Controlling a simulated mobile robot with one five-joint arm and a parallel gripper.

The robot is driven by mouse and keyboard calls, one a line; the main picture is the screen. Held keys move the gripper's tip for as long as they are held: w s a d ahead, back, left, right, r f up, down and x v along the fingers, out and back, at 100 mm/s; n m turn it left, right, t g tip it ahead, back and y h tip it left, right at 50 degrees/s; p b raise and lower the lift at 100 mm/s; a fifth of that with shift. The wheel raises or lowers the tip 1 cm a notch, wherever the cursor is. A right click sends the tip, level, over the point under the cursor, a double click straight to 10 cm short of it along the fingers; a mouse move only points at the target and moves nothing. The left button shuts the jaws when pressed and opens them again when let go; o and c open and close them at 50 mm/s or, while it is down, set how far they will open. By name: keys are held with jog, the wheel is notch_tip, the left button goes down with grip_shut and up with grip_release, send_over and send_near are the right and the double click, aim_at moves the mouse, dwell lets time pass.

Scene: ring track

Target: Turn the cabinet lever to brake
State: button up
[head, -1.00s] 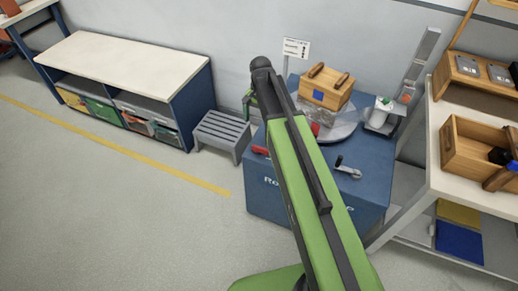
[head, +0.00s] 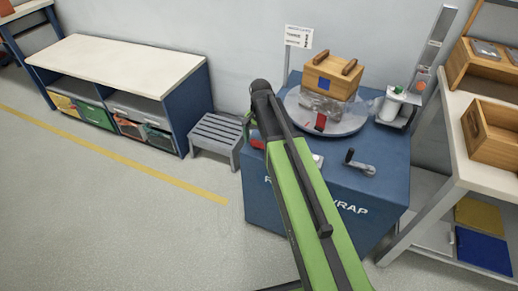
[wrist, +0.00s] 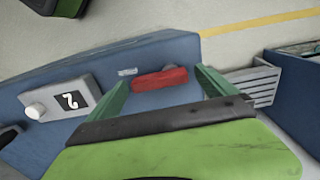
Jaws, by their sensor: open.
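The blue cabinet (head: 375,205) has a red lever (head: 257,141) on its top, near the left edge, partly hidden by my arm. In the wrist view the red lever (wrist: 159,79) lies flat, just ahead of and between my two green fingers, with a small pale label (wrist: 127,72) at its left end. The label's text is too small to read. My gripper (wrist: 163,80) is open and empty above the cabinet top. In the head view my gripper (head: 247,126) is mostly hidden behind my arm.
A turntable (head: 354,124) carries a wooden crate (head: 335,74). A crank (head: 361,164) sits near the front, and a numbered box (wrist: 70,103) is beside the lever in the wrist view. A grey step stool (head: 215,135) stands left, and a shelf (head: 485,165) right.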

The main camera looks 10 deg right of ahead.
jog(key=shift+c, duration=0.5)
jog(key=c, duration=1.2)
jog(key=shift+a, duration=0.15)
jog(key=shift+c, duration=0.4)
